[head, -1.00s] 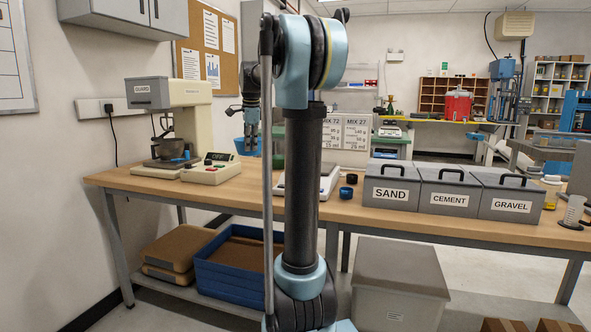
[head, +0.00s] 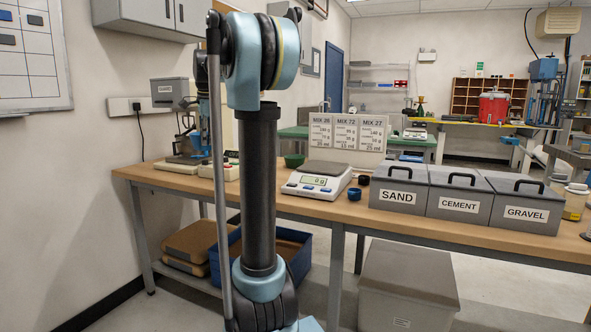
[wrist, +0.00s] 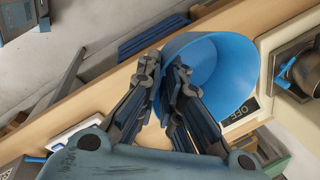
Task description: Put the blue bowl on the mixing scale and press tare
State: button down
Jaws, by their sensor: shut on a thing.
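The blue bowl (wrist: 238,62) shows in the wrist view, tilted in the picture, with its wall between my fingertips. My gripper (wrist: 165,64) is shut on the bowl near its rim and holds it above the bench. The mixing scale (head: 318,180) stands on the bench to the right of my arm. It has a white body, a grey top plate with nothing on it, and a lit display with buttons on its front.
A green bowl (head: 293,160) stands behind the scale. MIX cards (head: 346,132) stand at the back. A mixer (head: 170,150) and its control box are at the left end.

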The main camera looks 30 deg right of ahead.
aim_at(324, 165)
jog(key=u, duration=0.95)
jog(key=k, duration=1.3)
jog(key=z, duration=1.5)
jog(key=i, duration=1)
jog(key=u, duration=0.05)
